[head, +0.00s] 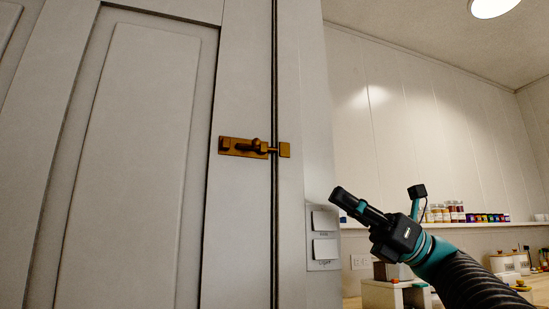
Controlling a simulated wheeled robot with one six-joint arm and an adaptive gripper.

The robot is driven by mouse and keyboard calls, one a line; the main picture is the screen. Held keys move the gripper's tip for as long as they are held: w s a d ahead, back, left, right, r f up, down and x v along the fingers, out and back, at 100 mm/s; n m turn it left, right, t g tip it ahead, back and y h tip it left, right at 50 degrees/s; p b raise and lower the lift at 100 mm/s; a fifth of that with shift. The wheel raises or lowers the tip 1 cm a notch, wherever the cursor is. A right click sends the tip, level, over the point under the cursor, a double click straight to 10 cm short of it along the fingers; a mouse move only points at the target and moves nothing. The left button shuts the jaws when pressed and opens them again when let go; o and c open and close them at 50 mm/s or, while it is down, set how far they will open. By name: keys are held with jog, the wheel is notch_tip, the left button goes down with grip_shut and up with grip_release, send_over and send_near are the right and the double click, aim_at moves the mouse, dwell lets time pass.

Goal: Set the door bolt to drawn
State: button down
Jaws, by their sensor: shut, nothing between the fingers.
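The brass door bolt (243,147) is mounted across the right edge of the pale panelled door (150,160). Its rod spans the dark gap at the door's edge and reaches the small brass keeper (285,150) on the frame. A round knob (256,144) sits on the bolt near the door's edge. My gripper (336,195) is at the right of the view, lower than the bolt and apart from it. It points up and left, and its fingers are shut and empty.
The door frame (291,220) stands between door and wall. A switch plate (323,237) is on the wall close to my gripper. A shelf (480,224) with several jars runs behind my arm. The space in front of the bolt is clear.

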aim_at(264, 146)
jog(key=shift+a, duration=0.1)
jog(key=p+x, duration=0.3)
jog(key=x, duration=1.1)
jog(key=shift+p, duration=0.3)
